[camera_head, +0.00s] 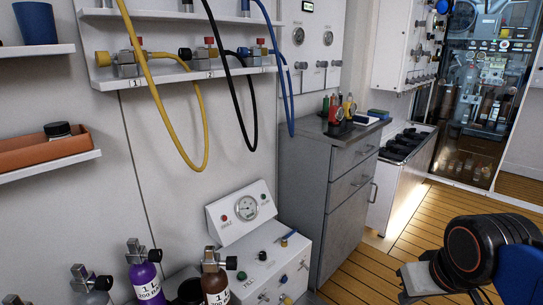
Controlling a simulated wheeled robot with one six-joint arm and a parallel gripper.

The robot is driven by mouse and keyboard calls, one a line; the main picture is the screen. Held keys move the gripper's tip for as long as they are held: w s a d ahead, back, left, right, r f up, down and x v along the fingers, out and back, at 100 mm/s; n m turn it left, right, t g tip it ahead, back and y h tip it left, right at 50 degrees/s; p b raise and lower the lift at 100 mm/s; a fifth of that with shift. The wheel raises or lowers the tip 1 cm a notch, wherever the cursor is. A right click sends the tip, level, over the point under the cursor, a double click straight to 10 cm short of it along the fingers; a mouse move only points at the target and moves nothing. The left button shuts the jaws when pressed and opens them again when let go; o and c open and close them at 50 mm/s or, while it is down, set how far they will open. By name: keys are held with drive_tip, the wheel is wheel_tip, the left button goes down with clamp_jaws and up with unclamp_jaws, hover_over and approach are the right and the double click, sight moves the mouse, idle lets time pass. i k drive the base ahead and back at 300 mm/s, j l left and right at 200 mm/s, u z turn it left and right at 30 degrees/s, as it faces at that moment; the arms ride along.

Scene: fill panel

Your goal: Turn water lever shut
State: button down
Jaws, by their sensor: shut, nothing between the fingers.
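The white fill panel (285,255) stands low at the bottom centre, with a sloped gauge face (240,210) behind its top. A small lever with a blue handle (289,237) sits on the panel's top near the right edge. I cannot read a label that marks it as the water lever, and its open or shut position is unclear. A dark knob (263,253) and small yellow and blue valve knobs are on the panel's top and front. My gripper (412,282) is at the lower right, apart from the panel, shut and empty; its lower part is cut off.
Several labelled bottles, one purple (146,282) and one brown (215,275), stand left of the panel. Yellow, black and blue hoses hang from the wall shelf (190,77). A grey cabinet (325,195) stands behind the panel. Wooden floor (395,245) lies open to the right.

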sight(284, 239)
drive_tip(key=i+l+u, duration=0.1)
drive_tip(key=u, duration=0.55)
drive_tip(key=i+l+u, duration=0.15)
drive_tip(key=l+u, duration=0.25)
drive_tip(key=l, duration=0.45)
drive_tip(key=l+u, duration=0.45)
drive_tip(key=l, duration=1.7)
drive_tip(key=i, duration=0.05)
